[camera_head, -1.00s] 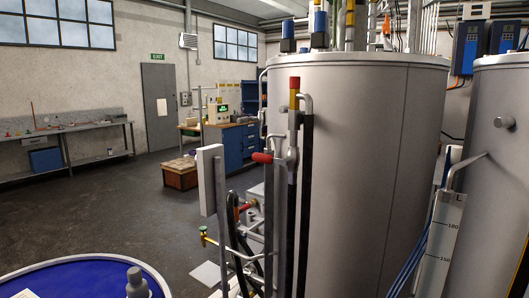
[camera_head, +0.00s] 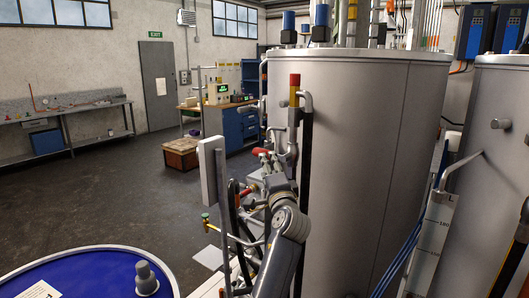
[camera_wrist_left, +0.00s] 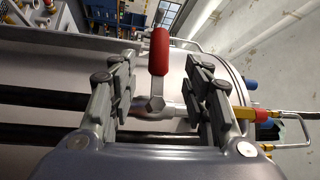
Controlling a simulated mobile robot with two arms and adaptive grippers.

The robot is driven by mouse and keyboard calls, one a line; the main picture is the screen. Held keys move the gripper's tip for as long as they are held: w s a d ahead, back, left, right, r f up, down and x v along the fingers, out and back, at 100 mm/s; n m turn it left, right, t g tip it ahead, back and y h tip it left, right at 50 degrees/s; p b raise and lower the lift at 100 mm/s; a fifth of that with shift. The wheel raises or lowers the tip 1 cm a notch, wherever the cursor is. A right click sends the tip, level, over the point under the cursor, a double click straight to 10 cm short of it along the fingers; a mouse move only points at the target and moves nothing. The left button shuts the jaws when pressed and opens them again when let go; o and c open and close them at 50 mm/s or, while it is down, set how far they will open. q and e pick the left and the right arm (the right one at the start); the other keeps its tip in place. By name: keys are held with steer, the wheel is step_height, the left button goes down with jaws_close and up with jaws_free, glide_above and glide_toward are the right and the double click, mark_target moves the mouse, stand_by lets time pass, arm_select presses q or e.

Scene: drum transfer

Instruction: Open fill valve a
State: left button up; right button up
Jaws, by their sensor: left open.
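The valve has a red lever handle (camera_wrist_left: 159,52) on a metal body with a hex nut (camera_wrist_left: 156,103). In the left wrist view the lever stands across the line of its pipe. In the head view the red handle (camera_head: 259,151) points left from the upright pipe beside the large grey tank (camera_head: 365,150), partly hidden by my gripper. My left gripper (camera_head: 272,162) is at the valve. In the left wrist view its open fingers (camera_wrist_left: 160,72) stand either side of the lever, with visible gaps on both sides. The right gripper is out of view.
A flat grey panel on a post (camera_head: 211,172) stands just left of my gripper. Black hoses (camera_head: 236,215) and pipes crowd below it. A blue drum lid (camera_head: 85,275) is at lower left. A second tank (camera_head: 497,95) is at right. Open floor (camera_head: 120,200) lies to the left.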

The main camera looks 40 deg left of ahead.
arm_select(q)
steer(key=p+x, duration=0.2)
steer(key=x, duration=0.6)
steer(key=shift+w+a, duration=0.35)
steer(key=shift+c, duration=0.6)
jaws_close()
